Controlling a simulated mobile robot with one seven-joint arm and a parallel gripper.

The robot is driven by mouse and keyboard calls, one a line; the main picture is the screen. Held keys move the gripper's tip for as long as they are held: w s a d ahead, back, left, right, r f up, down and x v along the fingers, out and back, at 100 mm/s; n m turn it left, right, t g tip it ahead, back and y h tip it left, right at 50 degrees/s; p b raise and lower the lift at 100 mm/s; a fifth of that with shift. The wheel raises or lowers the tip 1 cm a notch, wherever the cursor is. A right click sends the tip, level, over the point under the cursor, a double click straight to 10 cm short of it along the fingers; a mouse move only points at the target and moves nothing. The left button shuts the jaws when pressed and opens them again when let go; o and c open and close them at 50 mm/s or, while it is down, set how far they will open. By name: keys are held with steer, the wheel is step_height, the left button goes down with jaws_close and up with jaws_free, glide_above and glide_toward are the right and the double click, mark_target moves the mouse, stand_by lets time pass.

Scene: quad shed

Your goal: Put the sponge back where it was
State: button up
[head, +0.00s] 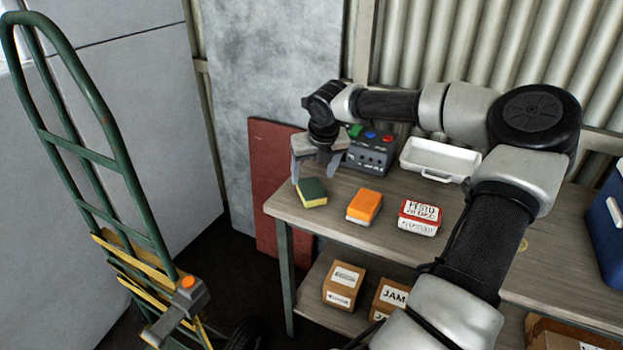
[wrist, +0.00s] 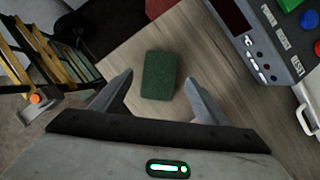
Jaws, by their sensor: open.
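The sponge (head: 312,192), yellow with a dark green top, lies flat on the wooden workbench (head: 385,260) near its left end. In the wrist view the sponge (wrist: 159,75) shows its green face, between and a little beyond my fingertips. My gripper (head: 317,172) is above the sponge, pointing down, with its fingers apart and nothing between them. In the wrist view my gripper (wrist: 159,85) has its fingers spread to either side of the sponge, not touching it.
An orange block (head: 364,206) and a red and white labelled box (head: 419,217) are to the right. Behind stand a grey control box with coloured buttons (head: 371,152) and a white tray (head: 440,148). A green hand truck (head: 110,160) stands left of the bench. Bare wood lies between these things.

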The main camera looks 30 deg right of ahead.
steer(key=s+a+r+m+t+y, duration=0.1)
steer(key=s+a+r+m, duration=0.35)
steer(key=r, duration=0.25)
steer(key=s+a+r+m+t, duration=0.1)
steer(key=s+a+r+m, duration=0.2)
steer(key=s+r+m, duration=0.4)
steer(key=s+a+r+m+t+y, duration=0.1)
steer(key=s+a+r+m, duration=0.35)
steer(key=r, duration=0.35)
steer(key=s+a+f+m+g, duration=0.1)
steer(key=s+a+f+m, duration=0.2)
steer(key=s+a+m, duration=0.2)
steer(key=s+a+f+m, duration=0.3)
steer(key=s+a+m, duration=0.2)
steer(key=a+m, duration=0.4)
steer(key=m+p, duration=0.1)
steer(key=m, duration=0.2)
steer(key=shift+s+a+g+h, duration=0.2)
steer(key=shift+s+g+h, duration=0.1)
steer(key=shift+g+h, duration=0.1)
